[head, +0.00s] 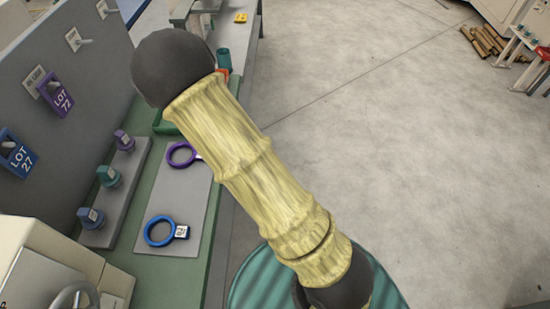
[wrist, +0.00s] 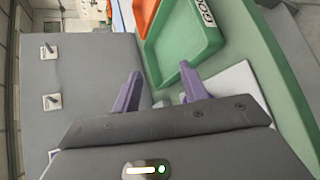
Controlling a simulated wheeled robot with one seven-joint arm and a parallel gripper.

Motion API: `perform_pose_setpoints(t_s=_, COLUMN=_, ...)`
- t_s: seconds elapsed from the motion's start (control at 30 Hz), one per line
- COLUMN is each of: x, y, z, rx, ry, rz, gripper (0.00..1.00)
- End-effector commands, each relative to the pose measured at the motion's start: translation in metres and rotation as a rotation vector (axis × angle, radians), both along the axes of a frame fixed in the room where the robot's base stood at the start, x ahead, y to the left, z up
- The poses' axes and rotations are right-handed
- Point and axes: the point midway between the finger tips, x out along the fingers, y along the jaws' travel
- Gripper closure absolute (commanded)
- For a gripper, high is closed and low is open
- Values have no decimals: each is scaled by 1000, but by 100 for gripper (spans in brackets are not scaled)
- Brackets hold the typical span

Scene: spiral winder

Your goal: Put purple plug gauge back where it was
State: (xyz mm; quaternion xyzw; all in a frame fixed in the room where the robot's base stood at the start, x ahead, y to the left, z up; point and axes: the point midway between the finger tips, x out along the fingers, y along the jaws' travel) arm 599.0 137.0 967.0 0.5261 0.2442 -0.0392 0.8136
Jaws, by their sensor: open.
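The purple plug gauge (head: 123,140) stands upright on a grey strip (head: 124,188), at its far end, in the head view. A teal plug gauge (head: 108,176) and a blue plug gauge (head: 92,217) stand nearer on the same strip. My gripper (wrist: 160,82) shows in the wrist view with its two purple fingers apart and nothing visibly held between them. It is over the bench beside the upright panel. My arm crosses the head view and the gripper does not show there. I cannot make out the purple plug gauge in the wrist view.
A grey panel (head: 72,98) stands along the bench, with a purple LOT 72 tag (head: 57,98) and a blue LOT 27 tag (head: 17,155). A purple ring (head: 170,160) and blue ring (head: 148,228) lie on a pale mat (head: 187,198). A green tray (wrist: 180,42) is ahead.

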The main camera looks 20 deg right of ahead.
Motion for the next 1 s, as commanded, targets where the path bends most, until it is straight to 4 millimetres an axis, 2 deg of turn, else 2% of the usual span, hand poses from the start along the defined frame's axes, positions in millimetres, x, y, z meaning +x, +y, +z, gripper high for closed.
perform_pose_setpoints(t_s=0.03, x=-6, y=-17, z=7, rx=95, ry=66, rz=-93, gripper=57)
perform_pose_setpoints(t_s=0.2, x=-41, y=-63, z=16, rx=418, ry=301, rz=-427, gripper=57)
perform_pose_setpoints(t_s=0.37, x=-88, y=-93, z=27, rx=695, ry=484, rz=-754, gripper=57)
perform_pose_setpoints(t_s=0.5, x=-137, y=-113, z=40, rx=904, ry=611, rz=-1056, gripper=57)
perform_pose_setpoints(t_s=0.7, x=-213, y=-133, z=57, rx=1132, ry=715, rz=-1501, gripper=57)
perform_pose_setpoints(t_s=0.8, x=-239, y=-137, z=62, rx=1189, ry=729, rz=-1657, gripper=57)
perform_pose_setpoints(t_s=0.9, x=-251, y=-137, z=63, rx=1209, ry=734, rz=-1727, gripper=57)
perform_pose_setpoints(t_s=1.0, x=-253, y=-137, z=63, rx=1211, ry=736, rz=-1739, gripper=57)
